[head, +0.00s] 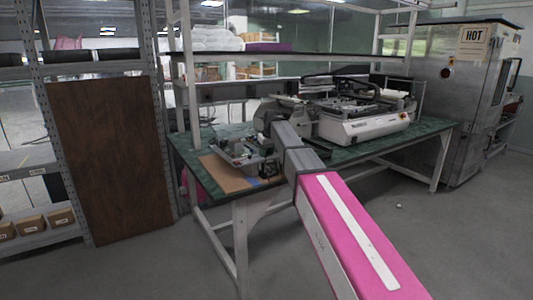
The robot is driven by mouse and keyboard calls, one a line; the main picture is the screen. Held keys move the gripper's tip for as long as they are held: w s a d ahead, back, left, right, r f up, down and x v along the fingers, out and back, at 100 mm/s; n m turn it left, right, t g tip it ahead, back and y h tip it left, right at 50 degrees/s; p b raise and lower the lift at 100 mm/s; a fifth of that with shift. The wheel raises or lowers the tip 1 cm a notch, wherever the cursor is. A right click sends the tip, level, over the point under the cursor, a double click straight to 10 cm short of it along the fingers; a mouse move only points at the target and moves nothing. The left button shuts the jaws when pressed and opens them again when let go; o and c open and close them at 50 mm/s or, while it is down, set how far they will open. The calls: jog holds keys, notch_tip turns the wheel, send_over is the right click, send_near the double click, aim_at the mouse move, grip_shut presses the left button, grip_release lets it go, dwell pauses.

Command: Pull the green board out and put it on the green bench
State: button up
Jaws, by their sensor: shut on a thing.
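My arm reaches from the lower right to the green bench (412,138). My gripper (262,148) is at its end, small and dark, over the left part of the bench. It is shut, beside a grey and black fixture (232,150). The green board is too small or too hidden to make out clearly at the jaws. The bench has a mottled green top and pale metal legs.
A white machine (362,126) stands on the bench, right of my arm. A brown mat (222,173) lies at the bench's left front. A brown panel (118,160) leans on the left shelving. A metal cabinet (462,105) with a HOT sign stands right.

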jog(key=shift+r, duration=1.5)
jog(key=s+d+f+m+h, duration=0.1)
jog(key=s+d+f+m, duration=0.25)
jog(key=s+d, duration=0.65)
jog(key=s+d+f+m+h, duration=0.15)
jog(key=s+d+f, duration=0.25)
jog(key=s+d, duration=0.6)
jog(key=n+y, duration=0.3)
jog(key=n, duration=0.2)
send_over(250, 181)
jog(key=shift+s+d+r+h, duration=0.15)
jog(key=shift+d+r+h, duration=0.1)
jog(key=shift+r, duration=0.2)
jog(key=shift+f, duration=2.1)
